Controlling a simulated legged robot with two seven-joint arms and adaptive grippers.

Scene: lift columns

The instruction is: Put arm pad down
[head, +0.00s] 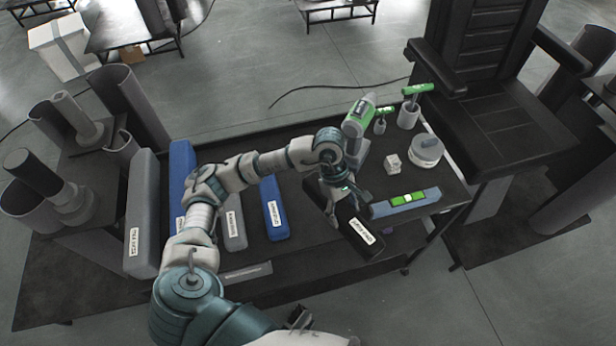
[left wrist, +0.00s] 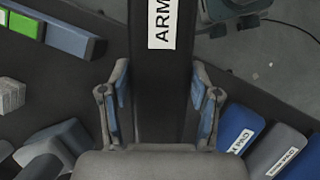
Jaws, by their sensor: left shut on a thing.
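The arm pad (head: 360,236) is a long black block with a white label, toward the right part of the dark table. My left gripper (head: 350,207) is shut on it, and the arm hides part of the pad. In the left wrist view the arm pad (left wrist: 160,75) runs upright through the middle, its label partly cut off by the top edge. The left gripper's fingers (left wrist: 161,105) lie along both sides of it. I cannot tell whether the pad touches the table. My right gripper is not in view.
On the dark table (head: 310,268), blue (head: 274,208) and grey (head: 235,228) pads lie to the left. A level (head: 405,202) is close on the right. A drill (head: 358,117), small cube (head: 393,164) and round grey container (head: 426,151) stand behind. A black chair (head: 490,125) borders the right side.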

